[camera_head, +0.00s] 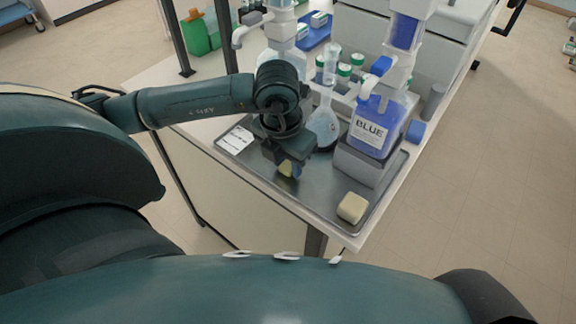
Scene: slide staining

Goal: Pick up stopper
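My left gripper (288,172) points down over the front left of a metal tray (318,205). A small yellowish piece (285,170) shows at its fingertips, mostly hidden. I cannot tell whether it is the stopper, or whether the fingers are closed on it. A round-bottomed flask with a tall neck (325,118) stands just behind and right of the gripper. A bottle of blue liquid labelled BLUE (376,122) stands on a grey block to the right. No stopper is clearly identifiable. My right gripper is not in view.
A cream block (352,207) lies at the tray's front right corner. A small blue block (415,131) sits right of the blue bottle. A white label card (236,139) is at the tray's left. Green-capped bottles (344,70) and a clear dispenser bottle (283,35) stand behind.

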